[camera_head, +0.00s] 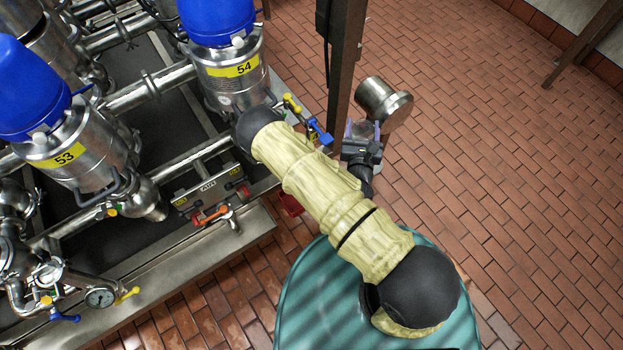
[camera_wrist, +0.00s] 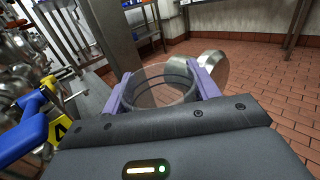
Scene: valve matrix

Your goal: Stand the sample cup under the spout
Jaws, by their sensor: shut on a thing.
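My gripper (camera_head: 363,131) is shut on the clear sample cup (camera_wrist: 158,92), which sits between the two purple fingers in the wrist view. The cup looks empty, and its rim shows. In the head view the cup is small and hard to make out. It is held out over the brick floor, right of the dark post. A small tap with an orange handle (camera_head: 211,215) sits at the front of the pipework, left of my arm. A blue-handled valve (camera_head: 320,133) sits near the post. I cannot tell which one is the task's spout.
A steel round-ended cylinder (camera_head: 386,102) stands just beyond the cup; it also shows in the wrist view (camera_wrist: 212,70). A dark post (camera_head: 344,70) rises beside my gripper. The brick floor at right is clear.

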